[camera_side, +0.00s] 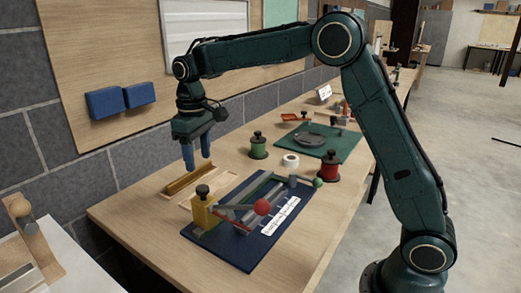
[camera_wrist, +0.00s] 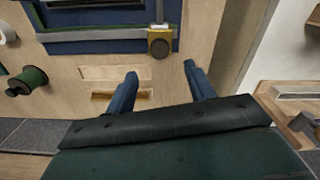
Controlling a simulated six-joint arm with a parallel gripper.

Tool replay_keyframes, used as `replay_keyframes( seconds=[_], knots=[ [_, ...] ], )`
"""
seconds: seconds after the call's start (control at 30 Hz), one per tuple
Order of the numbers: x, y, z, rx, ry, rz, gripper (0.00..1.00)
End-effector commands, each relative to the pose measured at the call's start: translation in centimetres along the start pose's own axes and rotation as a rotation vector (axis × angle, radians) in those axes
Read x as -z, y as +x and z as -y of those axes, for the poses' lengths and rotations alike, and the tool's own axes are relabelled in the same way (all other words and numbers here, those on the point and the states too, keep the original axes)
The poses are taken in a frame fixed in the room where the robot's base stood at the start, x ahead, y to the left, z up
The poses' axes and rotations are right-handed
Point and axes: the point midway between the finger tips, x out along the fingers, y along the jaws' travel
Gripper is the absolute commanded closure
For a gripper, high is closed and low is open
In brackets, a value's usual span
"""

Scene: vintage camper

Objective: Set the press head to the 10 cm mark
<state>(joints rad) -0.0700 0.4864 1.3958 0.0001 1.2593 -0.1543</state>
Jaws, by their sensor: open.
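A blue baseboard (camera_side: 238,262) on the bench carries a rail device and a white scale strip (camera_side: 280,216); its marks are too small to read. A yellow block (camera_side: 203,218) with a black knob stands at the rail's near-left end. Red-ball (camera_side: 262,207) and green-ball (camera_side: 318,182) levers are on the device. I cannot tell for sure which part is the press head. My gripper (camera_side: 198,163) is open and empty, its blue fingers above the bench behind the yellow block. In the wrist view, the black knob (camera_wrist: 160,45) is just beyond my open fingertips (camera_wrist: 159,74).
A shallow wooden tray (camera_side: 182,203) with a brass-coloured bar (camera_side: 190,180) lies below my gripper. Green (camera_side: 258,147) and red (camera_side: 329,166) spools and a white tape roll (camera_side: 290,161) stand behind the board. A green mat (camera_side: 345,148) lies farther back. The wall is close on the left.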

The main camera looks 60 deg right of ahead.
Motion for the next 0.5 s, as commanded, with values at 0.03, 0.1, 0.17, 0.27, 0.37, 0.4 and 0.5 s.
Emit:
replay_keyframes(
  seconds=[0.03, 0.1, 0.17, 0.27, 0.37, 0.4, 0.5],
  knots=[
    [0.0, 0.9, 0.0, 0.001, 0.0, 0.004, 0.46],
    [0.0, 2.0, 0.0, 0.001, 0.0, 0.004, 0.46],
    [-0.1, 2.9, 0.0, 0.0, 0.0, 0.003, 0.46],
    [0.0, 4.4, 0.0, 0.0, 0.0, 0.003, 0.46],
    [-0.1, 5.8, 0.0, 0.001, 0.0, 0.004, 0.46],
    [0.0, 6.2, 0.0, 0.0, 0.0, 0.002, 0.46],
    [0.0, 7.2, 0.0, 0.0, 0.0, 0.002, 0.46]
  ],
)
